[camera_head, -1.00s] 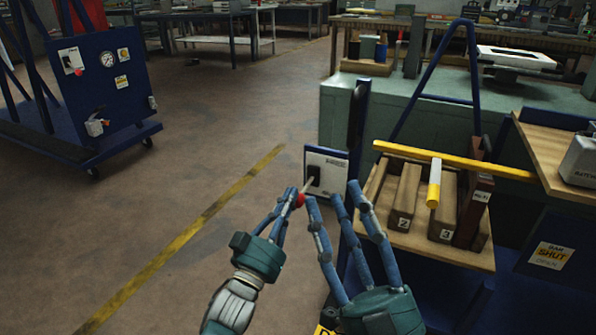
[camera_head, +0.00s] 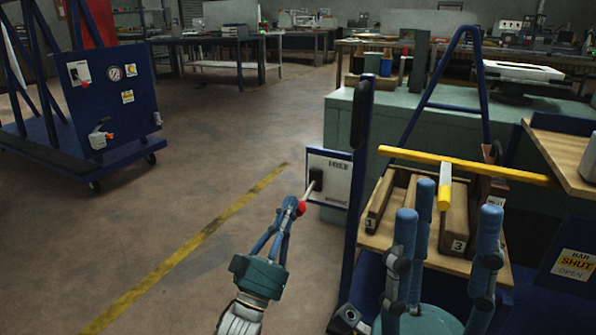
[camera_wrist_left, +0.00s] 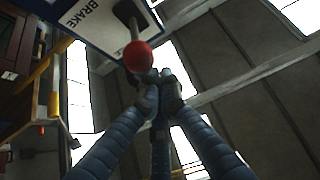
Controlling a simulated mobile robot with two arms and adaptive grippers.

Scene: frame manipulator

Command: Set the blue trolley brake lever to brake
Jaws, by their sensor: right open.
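The brake lever (camera_head: 316,186) has a red ball knob (camera_head: 301,208) and sticks out of a white panel (camera_head: 337,184) with a blue border. The panel is beside a dark blue post of the trolley. In the left wrist view the red knob (camera_wrist_left: 138,57) is near, and the word BRAKE (camera_wrist_left: 88,12) shows on the panel. My left gripper (camera_head: 290,206) has its fingers drawn together beside the knob; they also show in the left wrist view (camera_wrist_left: 160,82). I cannot tell whether they touch it. My right gripper (camera_head: 452,200) is open and empty before the wooden deck (camera_head: 378,238).
A yellow bar (camera_head: 470,165) crosses above the deck and its wooden blocks. A green-grey bench (camera_head: 400,120) stands behind. Another blue wheeled frame (camera_head: 125,160) with a gauge is at the left. The floor between is clear, with a yellow line (camera_head: 190,245).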

